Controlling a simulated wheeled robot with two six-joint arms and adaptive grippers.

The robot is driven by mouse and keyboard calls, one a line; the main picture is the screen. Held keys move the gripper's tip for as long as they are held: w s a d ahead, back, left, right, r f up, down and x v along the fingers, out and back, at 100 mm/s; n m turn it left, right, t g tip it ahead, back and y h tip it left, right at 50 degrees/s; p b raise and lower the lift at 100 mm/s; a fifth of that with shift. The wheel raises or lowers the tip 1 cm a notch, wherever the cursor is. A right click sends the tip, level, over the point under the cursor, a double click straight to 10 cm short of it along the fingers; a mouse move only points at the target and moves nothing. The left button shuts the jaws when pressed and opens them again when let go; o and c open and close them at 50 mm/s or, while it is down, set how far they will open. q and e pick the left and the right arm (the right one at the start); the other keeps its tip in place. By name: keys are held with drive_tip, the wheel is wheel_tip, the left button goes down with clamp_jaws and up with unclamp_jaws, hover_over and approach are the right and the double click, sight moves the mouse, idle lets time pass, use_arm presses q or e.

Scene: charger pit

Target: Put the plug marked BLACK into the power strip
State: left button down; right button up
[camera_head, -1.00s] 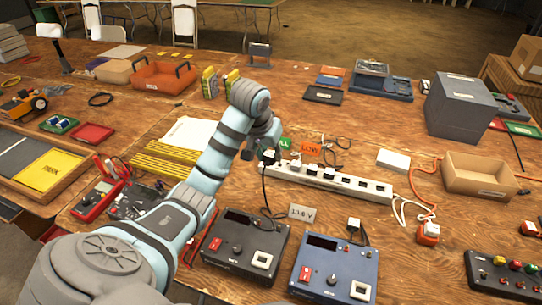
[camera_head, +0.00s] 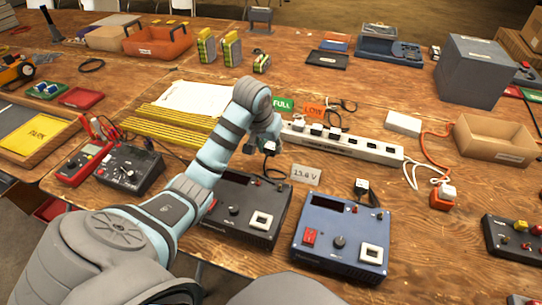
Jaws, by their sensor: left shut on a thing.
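My left gripper (camera_head: 260,154) is shut on a small dark plug with a pale face (camera_head: 270,148). It holds the plug in front of the power strip's left end, apart from the strip; any marking on the plug is too small to read. The white power strip (camera_head: 375,151) lies across the table behind, with dark sockets or plugs along its top that I cannot tell apart. The arm hides the area left of the strip's end. Another plug with a pale face (camera_head: 362,186) stands behind the blue charger (camera_head: 343,240). The black charger (camera_head: 249,207) is below my gripper. My right gripper is not in view.
Green FULL (camera_head: 283,105) and orange LOW (camera_head: 314,111) cards are behind the strip. A black meter (camera_head: 130,168) is at left.

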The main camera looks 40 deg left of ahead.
use_arm(q)
drive_tip(key=shift+f, duration=2.35)
drive_tip(key=shift+b, duration=0.3)
drive_tip(key=shift+f, duration=0.2)
drive_tip(key=c, duration=1.2)
unclamp_jaws()
drive_tip(key=shift+s+r, duration=0.1)
drive_tip(key=shift+r, duration=0.05)
drive_tip(key=p+v, duration=0.2)
drive_tip(key=v, duration=0.6)
drive_tip(key=p, duration=0.6)
approach(269, 154)
drive_tip(key=shift+s+d+r, duration=0.3)
drive_tip(key=shift+s+r, duration=0.5)
